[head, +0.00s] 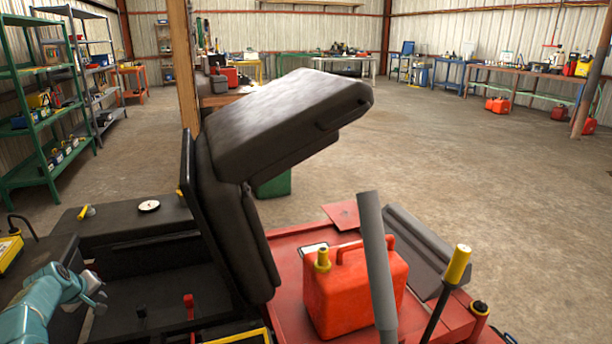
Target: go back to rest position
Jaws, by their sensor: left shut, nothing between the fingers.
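My left gripper (97,292) is in the lower left of the head view, at the end of my teal arm. It is shut and empty, over the left side of a black and red machine with an open dark compartment (165,254). It touches nothing that I can make out. My right gripper is not in view.
A tilted black seat (285,122) rises in the middle. Right of it are a red fuel can (352,290), a grey tube (375,262) and a yellow-topped lever (458,264). A red lever (189,304) stands near my left gripper. Open concrete floor (450,150) lies beyond.

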